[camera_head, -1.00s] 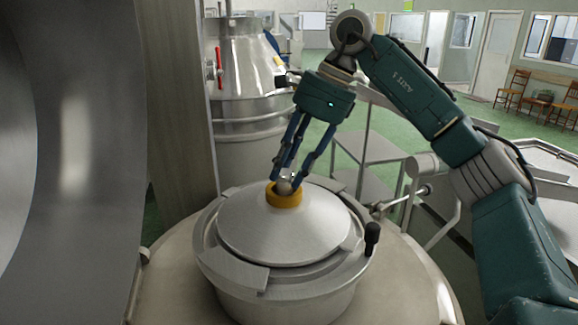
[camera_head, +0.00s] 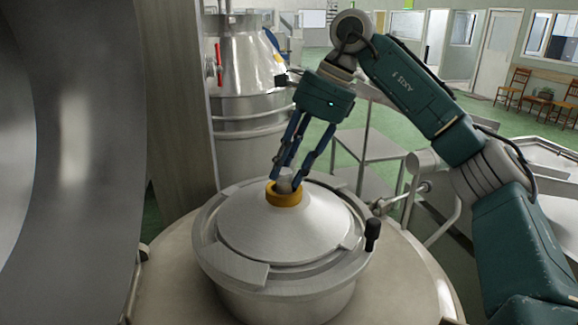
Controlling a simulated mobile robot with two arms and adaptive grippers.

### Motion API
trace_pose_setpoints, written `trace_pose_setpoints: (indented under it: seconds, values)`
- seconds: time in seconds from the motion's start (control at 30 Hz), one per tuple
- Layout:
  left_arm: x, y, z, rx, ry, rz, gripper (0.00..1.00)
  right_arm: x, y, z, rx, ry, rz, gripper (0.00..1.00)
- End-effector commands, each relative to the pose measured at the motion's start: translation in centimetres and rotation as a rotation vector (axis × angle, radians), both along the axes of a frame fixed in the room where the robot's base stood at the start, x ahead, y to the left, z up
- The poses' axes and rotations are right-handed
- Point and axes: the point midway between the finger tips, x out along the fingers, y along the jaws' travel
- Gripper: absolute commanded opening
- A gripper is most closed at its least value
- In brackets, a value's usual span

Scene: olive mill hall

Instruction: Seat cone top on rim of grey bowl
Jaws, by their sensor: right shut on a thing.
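The cone top (camera_head: 285,228) is a pale metal cone with a yellow collar (camera_head: 284,197) and a small knob at its peak. It lies over the mouth of the grey bowl (camera_head: 285,303), inside the bowl's broad rim (camera_head: 215,250), and looks about level. A dark line shows along its front edge; I cannot tell whether it touches the rim all round. My right gripper (camera_head: 286,183) reaches down from above and is shut on the cone top's knob, which its fingers partly hide. My left gripper is not in view.
The bowl stands on a round beige top (camera_head: 405,290). A black handle (camera_head: 372,232) sticks up at the bowl's right. A wooden post (camera_head: 175,110) and a large curved metal surface (camera_head: 75,160) close off the left. A metal vessel (camera_head: 250,110) and a stand (camera_head: 370,147) are behind.

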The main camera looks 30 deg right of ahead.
Motion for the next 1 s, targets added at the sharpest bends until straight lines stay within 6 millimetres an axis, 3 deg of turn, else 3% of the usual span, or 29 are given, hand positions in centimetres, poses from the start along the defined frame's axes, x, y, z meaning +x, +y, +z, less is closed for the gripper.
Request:
trace_pose_setpoints:
  seconds: [0.17,0.2,0.3,0.67,0.87,1.0]
  values:
    - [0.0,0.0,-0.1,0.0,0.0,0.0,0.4,0.0,0.1,0.1,0.005,-0.007,0.0,0.0]
    - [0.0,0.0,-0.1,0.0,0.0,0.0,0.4,0.0,0.1,0.1,0.005,-0.007,0.0,0.32]
    - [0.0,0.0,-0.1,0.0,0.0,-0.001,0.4,0.0,0.1,0.1,0.004,-0.007,0.0,0.52]
    - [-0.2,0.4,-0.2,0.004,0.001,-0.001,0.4,0.0,-0.1,-0.1,-0.001,0.002,-0.001,0.52]
    - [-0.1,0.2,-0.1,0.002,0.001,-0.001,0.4,-0.5,-1.1,2.8,0.001,-0.004,0.0,0.52]
    - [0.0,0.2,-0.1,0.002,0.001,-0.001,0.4,-1.1,-2.4,6.0,0.002,-0.008,-0.004,0.52]
